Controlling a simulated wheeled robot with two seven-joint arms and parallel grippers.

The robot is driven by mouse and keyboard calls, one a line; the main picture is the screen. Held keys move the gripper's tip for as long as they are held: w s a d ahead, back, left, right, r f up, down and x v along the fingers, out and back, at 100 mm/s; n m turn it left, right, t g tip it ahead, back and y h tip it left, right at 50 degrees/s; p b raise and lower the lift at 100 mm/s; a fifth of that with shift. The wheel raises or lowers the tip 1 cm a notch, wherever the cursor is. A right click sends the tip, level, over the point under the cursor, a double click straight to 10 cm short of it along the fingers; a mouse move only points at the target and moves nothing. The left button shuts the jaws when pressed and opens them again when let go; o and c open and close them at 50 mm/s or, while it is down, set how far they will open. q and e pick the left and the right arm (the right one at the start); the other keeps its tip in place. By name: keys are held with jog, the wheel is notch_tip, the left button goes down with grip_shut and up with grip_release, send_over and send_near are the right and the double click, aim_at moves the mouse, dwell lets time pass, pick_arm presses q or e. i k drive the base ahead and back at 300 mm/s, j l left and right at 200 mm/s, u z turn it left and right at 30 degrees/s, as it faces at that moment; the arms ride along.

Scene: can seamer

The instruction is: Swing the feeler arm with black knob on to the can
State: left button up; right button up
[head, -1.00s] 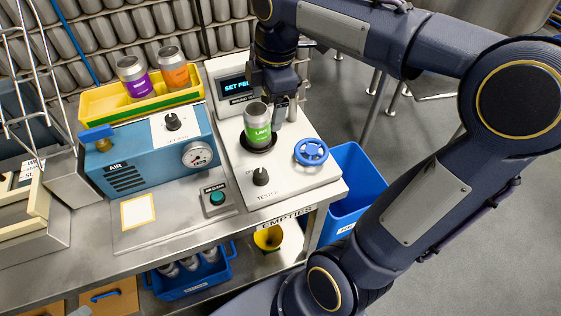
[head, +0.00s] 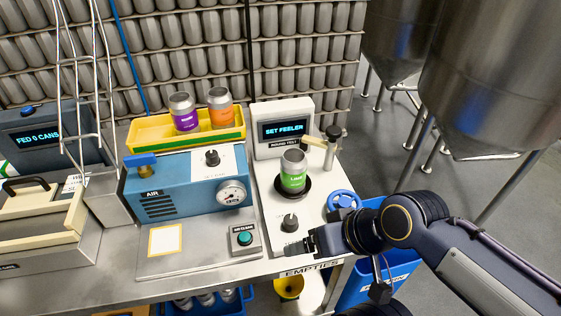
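The green-labelled can (head: 293,173) stands upright on the round black seat of the white tester (head: 272,212). The feeler arm (head: 315,142), a short cream bar, is behind and to the right of the can, by a grey post. The black knob (head: 334,133) is on top. The bar points left towards the display; whether it touches the can I cannot tell. My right gripper (head: 296,248) is low at the tester's front edge, near the black dial, away from can and feeler arm. Its finger opening is too small to make out. My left gripper is out of view.
The tester display (head: 283,130) reads "SET FEELER". A blue handwheel (head: 343,200) is right of the can. Left are the blue air unit (head: 186,184) and a yellow tray (head: 148,135) with purple and orange cans. A blue bin (head: 392,272) stands below right.

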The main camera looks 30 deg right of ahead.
aim_at(334, 132)
jog(key=z, duration=1.25)
